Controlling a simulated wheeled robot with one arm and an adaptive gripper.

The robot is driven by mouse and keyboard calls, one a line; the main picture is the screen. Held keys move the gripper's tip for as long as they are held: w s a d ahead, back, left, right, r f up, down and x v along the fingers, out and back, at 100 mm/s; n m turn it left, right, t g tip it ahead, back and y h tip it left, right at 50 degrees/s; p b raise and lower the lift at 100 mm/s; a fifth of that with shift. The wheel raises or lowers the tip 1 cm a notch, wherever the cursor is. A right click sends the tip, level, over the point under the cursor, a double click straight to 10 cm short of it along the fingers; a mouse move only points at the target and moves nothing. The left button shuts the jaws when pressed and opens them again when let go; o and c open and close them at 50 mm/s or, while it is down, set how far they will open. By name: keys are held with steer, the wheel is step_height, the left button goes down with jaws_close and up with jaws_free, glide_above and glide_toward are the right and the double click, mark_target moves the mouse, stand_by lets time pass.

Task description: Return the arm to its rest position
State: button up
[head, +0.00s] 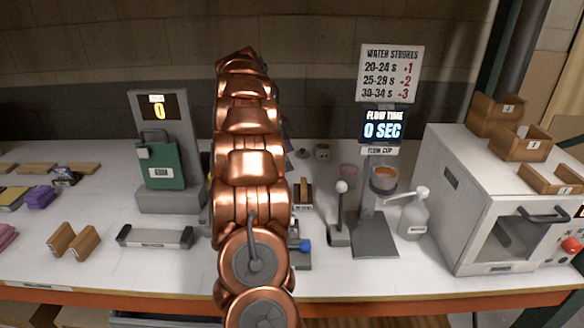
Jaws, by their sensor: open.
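My copper arm (252,165) rises through the middle of the head view, from the front edge of the table up past the back of it. It is folded upright, with its large round joints low and in front. My gripper cannot be made out; the arm's own links may hide it. No object is seen held. The arm covers the middle strip of the white table (110,265), so what stands directly behind it is hidden.

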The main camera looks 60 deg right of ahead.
steer(key=shift+w+r, duration=0.1)
steer(key=shift+r, duration=0.15)
stand_by(0.5)
